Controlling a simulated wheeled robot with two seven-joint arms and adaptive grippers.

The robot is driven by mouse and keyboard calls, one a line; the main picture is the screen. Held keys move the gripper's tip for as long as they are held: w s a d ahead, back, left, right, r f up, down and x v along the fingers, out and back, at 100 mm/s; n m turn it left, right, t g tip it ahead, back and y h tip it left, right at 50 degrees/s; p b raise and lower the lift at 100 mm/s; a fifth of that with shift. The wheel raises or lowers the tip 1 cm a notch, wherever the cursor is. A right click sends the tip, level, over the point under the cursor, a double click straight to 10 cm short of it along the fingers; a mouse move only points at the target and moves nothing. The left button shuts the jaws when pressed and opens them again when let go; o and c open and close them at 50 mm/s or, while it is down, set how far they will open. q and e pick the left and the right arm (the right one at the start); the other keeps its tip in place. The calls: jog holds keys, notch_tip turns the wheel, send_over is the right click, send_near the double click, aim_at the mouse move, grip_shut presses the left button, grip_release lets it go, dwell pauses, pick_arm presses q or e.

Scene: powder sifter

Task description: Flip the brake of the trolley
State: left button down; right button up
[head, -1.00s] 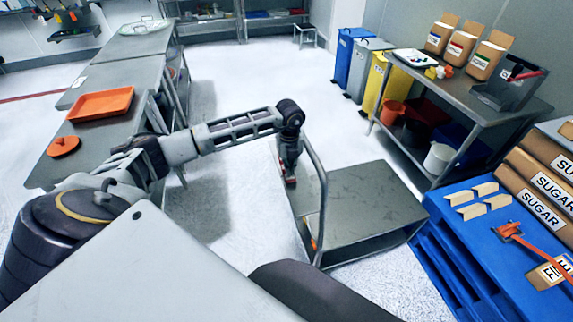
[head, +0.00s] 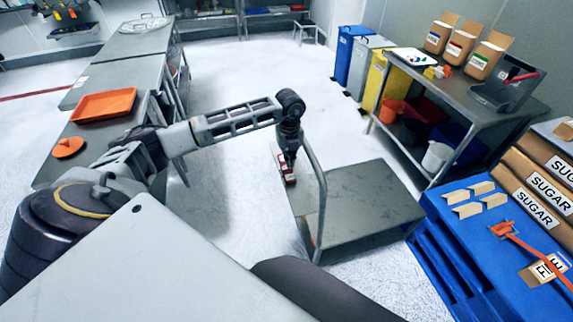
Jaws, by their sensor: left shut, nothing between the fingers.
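The trolley (head: 372,203) is a low cart with a flat grey deck and a tall tubular handle (head: 322,197) at its left end. My left arm reaches in from the left, and my left gripper (head: 288,174) points down just left of the handle, above the trolley's handle end. The gripper is shut, with red and white at its tip; I cannot tell what that red part belongs to. An orange part (head: 312,240) shows low beside the handle; I cannot tell whether it is the brake. My right gripper is not in view.
A steel table with an orange tray (head: 103,104) stands at the left. A steel table (head: 470,95) with paper bags is at the right rear. A blue pallet (head: 462,222) with sugar boxes is at the right. Open floor lies between the left tables and the trolley.

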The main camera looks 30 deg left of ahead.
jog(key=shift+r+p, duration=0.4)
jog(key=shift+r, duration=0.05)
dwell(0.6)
